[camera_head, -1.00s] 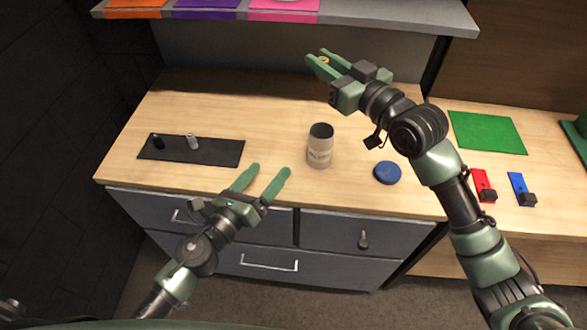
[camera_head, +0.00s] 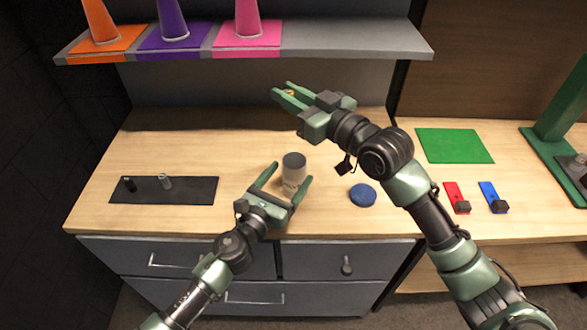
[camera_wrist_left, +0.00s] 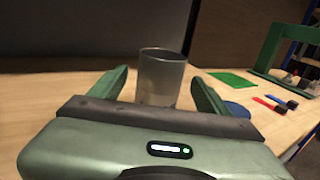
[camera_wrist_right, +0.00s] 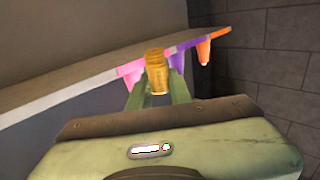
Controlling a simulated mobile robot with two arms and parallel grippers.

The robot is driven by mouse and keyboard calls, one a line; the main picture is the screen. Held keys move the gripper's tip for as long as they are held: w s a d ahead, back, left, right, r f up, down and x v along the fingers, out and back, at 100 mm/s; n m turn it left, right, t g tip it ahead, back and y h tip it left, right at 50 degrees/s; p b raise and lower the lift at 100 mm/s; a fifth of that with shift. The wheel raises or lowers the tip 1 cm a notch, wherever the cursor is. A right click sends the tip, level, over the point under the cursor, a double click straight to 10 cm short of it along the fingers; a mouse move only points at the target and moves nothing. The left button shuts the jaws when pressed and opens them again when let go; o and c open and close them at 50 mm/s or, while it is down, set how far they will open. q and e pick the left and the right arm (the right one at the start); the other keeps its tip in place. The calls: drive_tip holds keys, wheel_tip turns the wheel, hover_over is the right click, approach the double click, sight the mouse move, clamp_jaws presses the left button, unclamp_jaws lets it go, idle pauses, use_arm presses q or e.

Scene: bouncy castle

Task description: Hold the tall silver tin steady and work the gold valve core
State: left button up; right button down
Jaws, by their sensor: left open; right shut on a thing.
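The tin also shows between the fingers in the left wrist view (camera_wrist_left: 162,76).
A blue round lid (camera_head: 363,195) lies right of the tin. A black mat (camera_head: 190,190) with two small cylinders is at left. A shelf (camera_head: 350,40) with orange, purple and pink cones overhangs the back. A green mat (camera_head: 454,146) and red and blue pieces lie at right.

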sight(289, 177)
use_arm(q)
drive_tip(key=shift+x, duration=1.65)
drive_tip(key=c, duration=1.5)
drive_tip(key=shift+c, duration=0.2)
use_arm(e)
drive_tip(key=d+f, duration=0.3)
drive_tip(key=f, duration=0.8)
drive_tip(key=shift+s, duration=0.1)
drive_tip(key=c, duration=1.2)
unclamp_jaws()
